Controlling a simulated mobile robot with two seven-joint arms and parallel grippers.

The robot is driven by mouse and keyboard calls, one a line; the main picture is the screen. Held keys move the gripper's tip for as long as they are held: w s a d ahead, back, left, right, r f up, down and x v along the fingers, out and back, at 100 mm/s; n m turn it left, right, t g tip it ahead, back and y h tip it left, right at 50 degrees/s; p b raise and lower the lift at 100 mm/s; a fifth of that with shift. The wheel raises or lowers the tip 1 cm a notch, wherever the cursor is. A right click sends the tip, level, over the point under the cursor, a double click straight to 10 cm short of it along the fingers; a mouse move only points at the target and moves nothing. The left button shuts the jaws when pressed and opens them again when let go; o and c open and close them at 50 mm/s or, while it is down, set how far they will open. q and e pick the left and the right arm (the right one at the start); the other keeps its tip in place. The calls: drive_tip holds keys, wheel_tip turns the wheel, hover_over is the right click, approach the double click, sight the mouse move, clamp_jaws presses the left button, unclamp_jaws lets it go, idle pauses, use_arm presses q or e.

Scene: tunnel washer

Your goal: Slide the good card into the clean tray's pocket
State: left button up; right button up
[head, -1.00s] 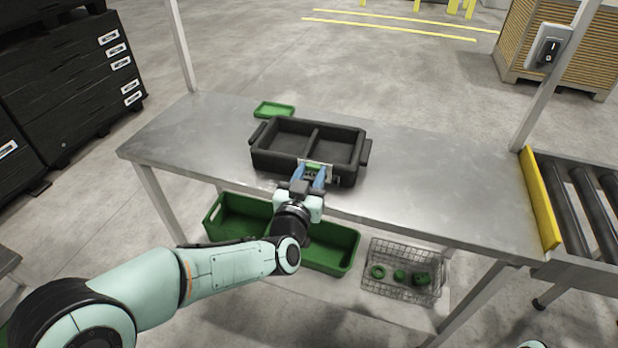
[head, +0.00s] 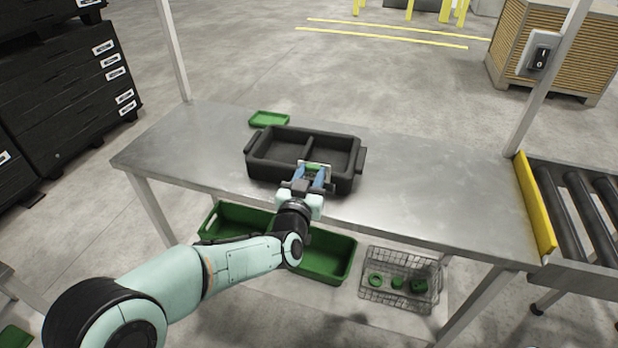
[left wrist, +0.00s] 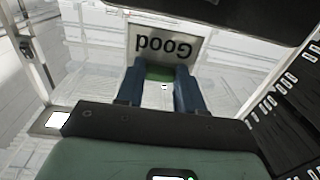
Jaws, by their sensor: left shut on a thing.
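The good card (left wrist: 163,46) shows in the left wrist view as a pale plate with the word "Good" upside down; its green tab sits between my blue fingertips. In the head view my left gripper (head: 312,176) is shut on the card at the near wall of the black two-compartment tray (head: 258,170), toward its right half. The card's lower part is hidden by the gripper, and I cannot tell whether it touches the tray or is in the pocket. My right gripper is not in view.
A small green tray (head: 269,119) lies behind the black tray on the steel table (head: 430,200). Below are green bins (head: 325,255) and a wire basket (head: 400,281) with green parts. A yellow-edged roller conveyor (head: 585,205) adjoins at right. The table's right part is clear.

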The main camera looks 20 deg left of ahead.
sight(314, 176)
use_arm(q)
drive_tip(key=shift+w+f, duration=0.2)
drive_tip(key=shift+w, duration=0.55)
drive_tip(key=shift+w+f, duration=0.2)
drive_tip(key=shift+w, duration=0.55)
drive_tip(key=shift+f+b, duration=0.65)
drive_tip(key=shift+f, duration=0.4)
drive_tip(key=shift+f+b, duration=0.45)
drive_tip(key=shift+b, duration=0.1)
drive_tip(key=shift+f+b, duration=0.2)
drive_tip(key=shift+b, duration=0.1)
drive_tip(key=shift+f+b, duration=0.25)
drive_tip(key=shift+b, duration=0.05)
drive_tip(key=shift+f+b, duration=0.45)
drive_tip(key=shift+b, duration=0.05)
drive_tip(key=o, duration=1.1)
